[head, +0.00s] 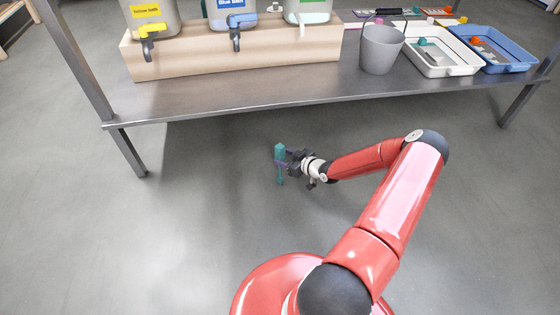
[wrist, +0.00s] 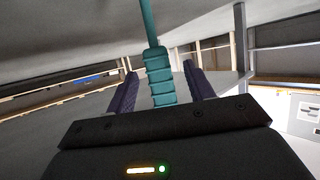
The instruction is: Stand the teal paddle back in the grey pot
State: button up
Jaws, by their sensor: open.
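The teal paddle (head: 280,165) is upright at my gripper, in front of the metal table in the head view. In the wrist view its ribbed teal handle (wrist: 160,82) lies between my two fingers, with a thin teal shaft running up out of the picture. My gripper (head: 289,160) is open, with a gap visible on both sides of the handle in the wrist view. I cannot tell what bears the paddle's weight. The grey pot (head: 380,50) stands upright on the table at the back right; its inside is mostly hidden.
The metal table (head: 230,97) spans the back. A wooden block (head: 235,58) on it carries dispensers with yellow, blue and pale green taps. A white tray (head: 449,71) and a blue tray (head: 516,66) sit right of the pot. The floor around my gripper is clear.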

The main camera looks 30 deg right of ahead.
jog(key=x, duration=0.5)
jog(key=shift+w+f, duration=0.1)
jog(key=shift+f, duration=0.1)
jog(key=shift+c, duration=0.3)
jog(key=shift+r, duration=0.1)
grip_shut()
